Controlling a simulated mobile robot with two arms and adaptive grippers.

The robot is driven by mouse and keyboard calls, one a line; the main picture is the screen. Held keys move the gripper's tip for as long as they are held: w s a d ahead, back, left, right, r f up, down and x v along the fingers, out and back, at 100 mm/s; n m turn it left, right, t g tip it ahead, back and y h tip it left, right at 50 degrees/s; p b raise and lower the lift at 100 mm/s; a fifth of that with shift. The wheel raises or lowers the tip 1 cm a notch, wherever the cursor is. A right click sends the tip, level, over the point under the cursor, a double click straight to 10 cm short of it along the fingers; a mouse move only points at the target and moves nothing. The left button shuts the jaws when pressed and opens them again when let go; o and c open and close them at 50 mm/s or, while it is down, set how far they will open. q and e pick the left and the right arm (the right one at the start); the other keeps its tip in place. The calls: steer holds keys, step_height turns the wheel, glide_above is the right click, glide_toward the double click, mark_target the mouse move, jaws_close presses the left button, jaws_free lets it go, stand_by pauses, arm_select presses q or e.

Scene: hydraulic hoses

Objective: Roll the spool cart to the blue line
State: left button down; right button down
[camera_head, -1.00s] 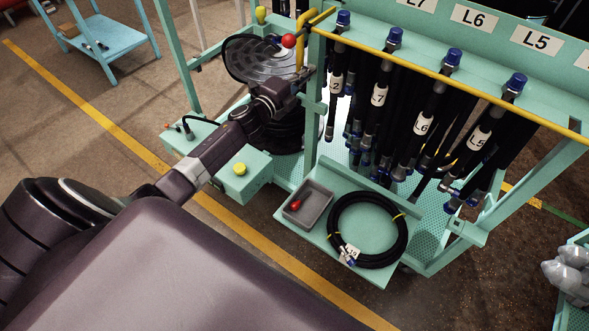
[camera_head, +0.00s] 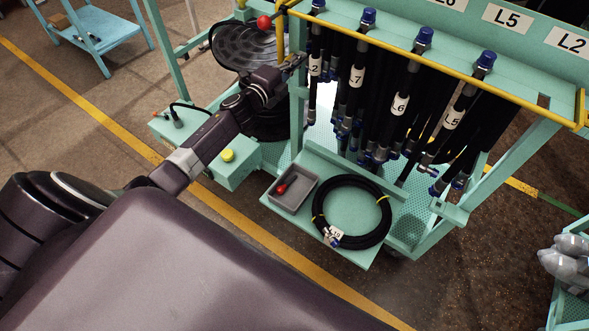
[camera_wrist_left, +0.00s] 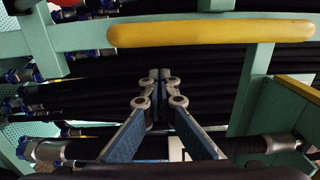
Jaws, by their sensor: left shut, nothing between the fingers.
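The green cart (camera_head: 408,232) carries a dark spool (camera_head: 245,47) at its left end and hanging black hoses with blue caps. My left gripper (camera_head: 293,64) is shut and empty at the cart's corner post, below the yellow bar (camera_head: 430,73). In the left wrist view the shut fingers (camera_wrist_left: 160,78) point at black hoses, below a yellow handle grip (camera_wrist_left: 210,33) that they do not hold. Whether they touch the cart cannot be told. My right gripper is not in view. No blue line shows; a yellow floor line (camera_head: 108,122) runs along the cart's near side.
A coiled hose (camera_head: 352,212) and a grey tray (camera_head: 292,190) with a red item lie on the cart's near shelf. A blue table (camera_head: 105,32) stands at upper left. A green bin (camera_head: 572,312) with grey parts is at right. Floor at left is open.

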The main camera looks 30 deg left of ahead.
arm_select(q)
steer(key=shift+d, duration=0.25)
stand_by(0.3)
steer(key=shift+s+d, duration=0.1)
steer(key=shift+d, duration=0.75)
steer(key=s+p, duration=0.2)
steer(key=s, duration=0.8)
steer(key=shift+a+p, duration=0.4)
